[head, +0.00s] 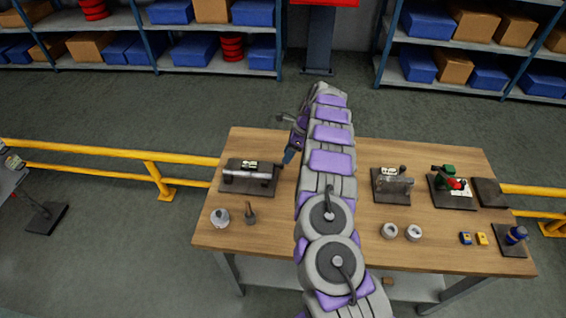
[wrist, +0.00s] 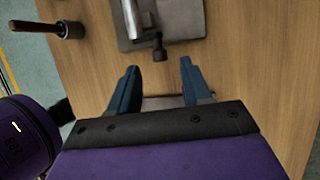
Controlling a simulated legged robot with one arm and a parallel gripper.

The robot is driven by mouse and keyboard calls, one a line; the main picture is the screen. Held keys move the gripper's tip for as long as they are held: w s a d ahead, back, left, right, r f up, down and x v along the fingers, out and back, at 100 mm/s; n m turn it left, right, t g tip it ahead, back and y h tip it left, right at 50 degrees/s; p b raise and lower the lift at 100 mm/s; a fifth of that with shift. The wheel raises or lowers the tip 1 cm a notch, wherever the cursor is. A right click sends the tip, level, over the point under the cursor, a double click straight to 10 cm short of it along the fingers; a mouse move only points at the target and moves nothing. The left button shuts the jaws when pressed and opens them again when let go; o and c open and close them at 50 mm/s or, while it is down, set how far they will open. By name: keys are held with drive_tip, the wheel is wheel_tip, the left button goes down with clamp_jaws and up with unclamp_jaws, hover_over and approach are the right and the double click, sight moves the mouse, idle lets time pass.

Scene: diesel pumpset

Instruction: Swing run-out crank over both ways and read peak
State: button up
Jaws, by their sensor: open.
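In the wrist view my gripper (wrist: 158,66) is open, its two blue fingers apart with nothing held. A small dark knob (wrist: 159,48) lies just beyond the fingertips, in line with the gap. It sticks out from a fixture on a grey plate (wrist: 128,42) with a silver bar and a cylinder; I cannot tell whether it is the crank's handle. In the head view my gripper (head: 289,156) is above the table, right of a fixture on a dark plate (head: 237,187) with a small pale display or label. No peak reading is legible.
The wooden table (head: 290,240) also bears a grey fixture (head: 394,184), a fixture with green and red parts (head: 450,184), two pale rings and small blue and yellow items. A round grey piece (head: 220,217) and dark-handled tool (head: 250,213) sit front left. Yellow rails flank the table.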

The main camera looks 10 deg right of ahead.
drive_tip(key=x, duration=0.4)
drive_tip(key=shift+s+a+f, duration=0.1)
drive_tip(key=shift+a+f, duration=0.05)
drive_tip(key=shift+f, duration=0.25)
drive_tip(key=shift+c, duration=0.4)
clamp_jaws()
